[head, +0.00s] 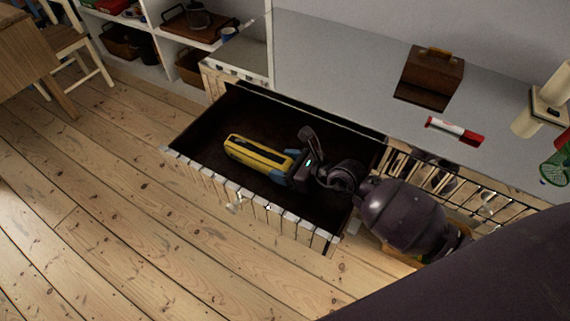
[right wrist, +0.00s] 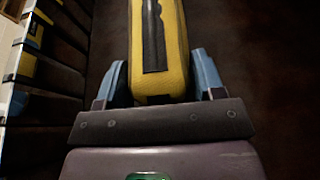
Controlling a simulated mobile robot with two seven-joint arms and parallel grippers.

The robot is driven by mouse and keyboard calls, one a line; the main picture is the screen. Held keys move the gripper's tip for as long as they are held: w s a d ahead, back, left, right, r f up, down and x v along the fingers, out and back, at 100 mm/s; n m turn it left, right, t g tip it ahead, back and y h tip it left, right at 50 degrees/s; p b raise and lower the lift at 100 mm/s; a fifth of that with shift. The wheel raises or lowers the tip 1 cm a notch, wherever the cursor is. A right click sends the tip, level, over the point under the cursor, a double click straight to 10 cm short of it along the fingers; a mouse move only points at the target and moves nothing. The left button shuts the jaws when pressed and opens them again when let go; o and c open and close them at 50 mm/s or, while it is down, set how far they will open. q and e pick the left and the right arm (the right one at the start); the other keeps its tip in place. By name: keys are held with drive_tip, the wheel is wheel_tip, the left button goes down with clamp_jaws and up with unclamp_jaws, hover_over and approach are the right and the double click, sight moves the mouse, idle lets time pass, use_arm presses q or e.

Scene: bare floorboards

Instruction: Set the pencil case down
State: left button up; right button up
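The pencil case (head: 258,153) is long and yellow with a dark strip along its top. It lies lengthwise inside the open dark drawer (head: 205,125), low down; I cannot tell whether it touches the drawer floor. My right gripper (head: 282,164) reaches into the drawer from the right and has its blue fingers on both sides of the case's near end. In the right wrist view the case (right wrist: 172,45) fills the space between the fingers of the gripper (right wrist: 160,80), which look snug against it. My left gripper is not in view.
The drawer's slatted front (head: 220,192) and side walls surround the right gripper. The grey cabinet top above holds a brown case (head: 432,75) and a red-and-white marker (head: 455,130). White shelves (head: 185,45) and a wooden chair (head: 72,45) stand at the back left. The floorboards are clear.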

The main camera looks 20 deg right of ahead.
drive_tip(key=o, duration=0.3)
drive_tip(key=shift+s+f, duration=0.15)
drive_tip(key=shift+f, duration=0.15)
drive_tip(key=shift+o, duration=0.2)
drive_tip(key=shift+r, duration=0.35)
drive_tip(key=shift+s+d+r+p, duration=0.6)
drive_tip(key=shift+s+d+r, duration=0.35)
drive_tip(key=shift+s+r, duration=0.15)
drive_tip(key=p+v, duration=0.1)
drive_tip(key=v, duration=0.7)
drive_tip(key=shift+s+d+r, duration=0.1)
drive_tip(key=shift+s+d, duration=0.05)
drive_tip(key=shift+s, duration=0.05)
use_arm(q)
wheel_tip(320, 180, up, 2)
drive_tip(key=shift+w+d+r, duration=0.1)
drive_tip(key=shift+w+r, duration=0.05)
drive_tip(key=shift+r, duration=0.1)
